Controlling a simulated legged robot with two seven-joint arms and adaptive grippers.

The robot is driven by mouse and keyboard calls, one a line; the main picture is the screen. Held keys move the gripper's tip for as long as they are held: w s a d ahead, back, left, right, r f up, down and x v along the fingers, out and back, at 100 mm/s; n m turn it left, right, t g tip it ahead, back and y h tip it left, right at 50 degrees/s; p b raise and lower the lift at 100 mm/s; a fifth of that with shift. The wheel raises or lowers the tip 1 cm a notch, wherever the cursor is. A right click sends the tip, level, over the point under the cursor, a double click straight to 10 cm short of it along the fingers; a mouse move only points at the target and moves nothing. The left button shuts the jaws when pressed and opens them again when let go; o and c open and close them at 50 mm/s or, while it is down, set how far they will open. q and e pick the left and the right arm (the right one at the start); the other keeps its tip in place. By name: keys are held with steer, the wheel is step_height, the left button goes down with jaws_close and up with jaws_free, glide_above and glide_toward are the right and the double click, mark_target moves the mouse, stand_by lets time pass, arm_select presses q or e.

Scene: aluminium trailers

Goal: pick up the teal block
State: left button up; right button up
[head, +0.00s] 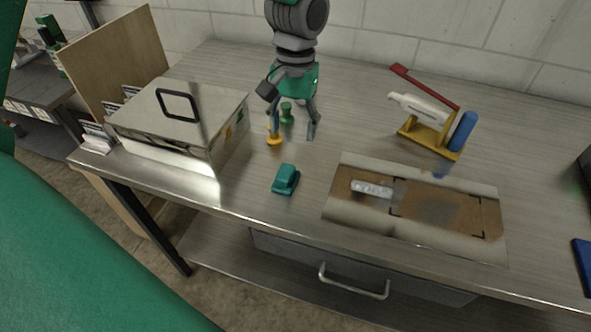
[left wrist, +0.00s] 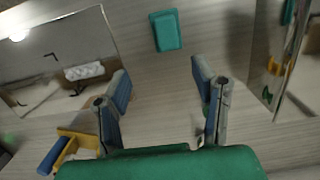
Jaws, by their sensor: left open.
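The teal block (head: 286,179) lies on the grey metal bench top, near its front edge, between the metal box and the flat board. It also shows in the left wrist view (left wrist: 166,30), at the top centre beyond the fingertips. My left gripper (head: 292,136) is open and empty, above the bench and behind the block, apart from it. In the left wrist view its two fingers (left wrist: 160,80) are spread wide, with bare bench between them. My right gripper is not in view.
A shiny metal box (head: 179,118) stands at left. A flat brown board (head: 430,209) lies at right front. A yellow holder (head: 433,137) with a blue and a white item stands behind it. Small green (head: 287,113) and yellow (head: 275,140) pieces stand near my left gripper.

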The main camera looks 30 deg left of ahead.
arm_select(q)
glide_above(285, 171)
steer(key=f, duration=0.6)
steer(key=shift+w+f, duration=0.15)
steer(key=shift+w, duration=0.2)
steer(key=shift+a+f, duration=0.15)
steer(key=shift+f, duration=0.45)
steer(key=f, duration=0.4)
steer(key=shift+s+d+p, duration=0.35)
steer(key=shift+s, duration=0.05)
steer(key=shift+f, duration=0.25)
steer(key=shift+a, duration=0.15)
steer(key=shift+c, duration=1.1)
steer(key=shift+a, duration=0.1)
jaws_close()
